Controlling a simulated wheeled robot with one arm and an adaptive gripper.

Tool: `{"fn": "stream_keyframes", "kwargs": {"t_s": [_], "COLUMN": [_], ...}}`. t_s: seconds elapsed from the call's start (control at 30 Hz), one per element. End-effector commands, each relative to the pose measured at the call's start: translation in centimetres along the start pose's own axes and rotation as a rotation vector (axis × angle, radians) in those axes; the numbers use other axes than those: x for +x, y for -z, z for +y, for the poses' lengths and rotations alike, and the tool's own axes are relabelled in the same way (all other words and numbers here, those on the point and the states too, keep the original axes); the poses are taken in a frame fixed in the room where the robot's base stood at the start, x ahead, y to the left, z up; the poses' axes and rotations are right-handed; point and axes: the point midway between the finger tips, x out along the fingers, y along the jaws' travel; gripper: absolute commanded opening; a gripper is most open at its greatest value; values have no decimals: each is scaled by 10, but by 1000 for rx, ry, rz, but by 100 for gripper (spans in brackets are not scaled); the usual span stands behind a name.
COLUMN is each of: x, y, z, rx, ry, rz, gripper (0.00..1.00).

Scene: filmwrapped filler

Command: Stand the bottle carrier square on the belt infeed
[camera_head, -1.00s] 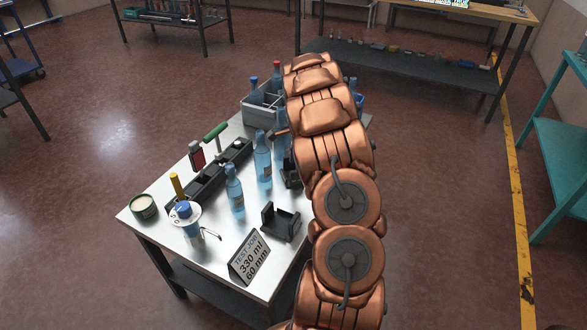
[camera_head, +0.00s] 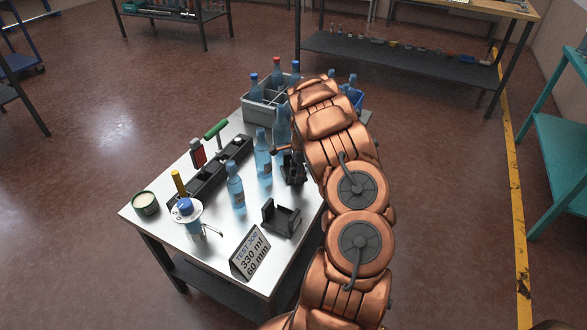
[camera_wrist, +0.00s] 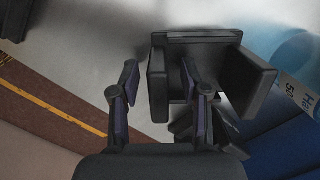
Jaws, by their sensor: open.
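A black U-shaped holder stands in the wrist view (camera_wrist: 248,85), with two upright walls and a back bar; I cannot tell for certain that it is the bottle carrier. My gripper (camera_wrist: 158,72) is open, one finger outside the holder's left wall and the other inside it; contact is unclear. In the head view my arm mostly hides the gripper. One black holder (camera_head: 282,218) stands on the table behind the job sign, and a dark shape (camera_head: 293,168) shows beside my arm. A long black rail (camera_head: 212,182) runs along the table's left; the belt infeed is not clearly identifiable.
Blue bottles (camera_head: 236,188) stand between rail and holders. A grey divided crate (camera_head: 262,113) with bottles is at the back. A sign (camera_head: 250,252), a capped bottle with a white disc (camera_head: 185,212) and a tin (camera_head: 145,203) stand near the front.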

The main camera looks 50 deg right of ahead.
Motion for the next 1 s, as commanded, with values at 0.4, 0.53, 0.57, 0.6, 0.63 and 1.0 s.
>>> {"fn": "stream_keyframes", "kwargs": {"t_s": [0.4, 0.53, 0.57, 0.6, 0.63, 1.0], "x": [2, 2, 2, 2, 2, 2], "y": [0, 0, 0, 0, 0, 0], "z": [0, 0, 0, 0, 0, 0], "rx": [1, 1, 1, 1, 1, 1], "ry": [0, -1, -1, -1, -1, 0], "rz": [-1, -1, -1, -1, -1, -1], "gripper": [30, 17, 14, 9, 6, 0]}}
